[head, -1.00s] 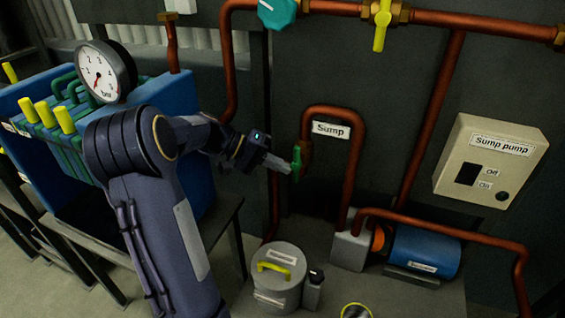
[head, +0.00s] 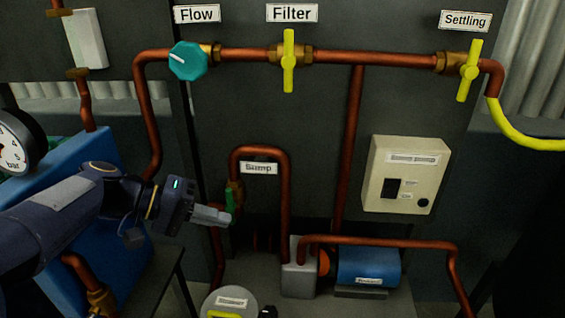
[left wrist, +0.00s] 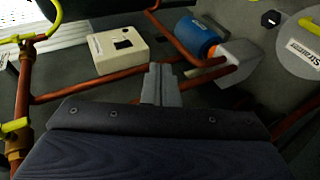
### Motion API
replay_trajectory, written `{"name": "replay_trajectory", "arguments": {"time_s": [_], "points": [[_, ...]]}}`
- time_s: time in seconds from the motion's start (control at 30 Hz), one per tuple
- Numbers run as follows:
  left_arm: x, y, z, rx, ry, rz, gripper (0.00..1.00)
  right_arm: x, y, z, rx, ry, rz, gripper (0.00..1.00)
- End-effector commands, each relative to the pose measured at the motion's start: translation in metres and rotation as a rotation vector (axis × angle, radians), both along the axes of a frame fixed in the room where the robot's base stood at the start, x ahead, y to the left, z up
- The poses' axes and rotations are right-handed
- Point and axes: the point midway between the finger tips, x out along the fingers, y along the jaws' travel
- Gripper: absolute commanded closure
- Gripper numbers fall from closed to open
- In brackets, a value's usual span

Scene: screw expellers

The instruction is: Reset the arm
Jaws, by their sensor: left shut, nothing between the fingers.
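My left gripper (head: 222,216) reaches in from the left in the head view. Its fingers are together and empty, with the tips beside the green handle (head: 230,200) of the sump valve; I cannot tell whether they touch it. In the left wrist view the closed fingers (left wrist: 160,84) point toward the copper pipes and the pump. My right gripper is in neither view.
Copper pipes run around the pump (head: 368,266) and up the dark wall. A beige switch box (head: 405,175) is at right. A teal flow knob (head: 188,60) and yellow filter (head: 289,61) and settling (head: 469,70) handles are above. A grey lidded pot (head: 230,301) stands below.

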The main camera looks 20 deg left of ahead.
Motion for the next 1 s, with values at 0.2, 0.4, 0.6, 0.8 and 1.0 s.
{"name": "replay_trajectory", "arguments": {"time_s": [0.2, 0.4, 0.6, 0.8, 1.0], "points": [[-0.007, -0.012, -0.005, 0.03, 0.019, -0.015, 1.0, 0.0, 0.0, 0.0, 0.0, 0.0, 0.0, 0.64], [-0.053, -0.066, -0.042, 0.251, 0.098, -0.081, 1.0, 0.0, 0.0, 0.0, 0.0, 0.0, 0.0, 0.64], [-0.095, -0.092, -0.086, 0.51, 0.068, -0.107, 1.0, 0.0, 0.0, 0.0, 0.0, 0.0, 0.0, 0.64], [-0.116, -0.1, -0.111, 0.706, -0.048, -0.108, 1.0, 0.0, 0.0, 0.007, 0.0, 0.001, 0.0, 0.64], [-0.114, -0.098, -0.06, 0.695, -0.031, -0.102, 1.0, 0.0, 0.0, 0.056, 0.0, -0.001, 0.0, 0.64]]}}
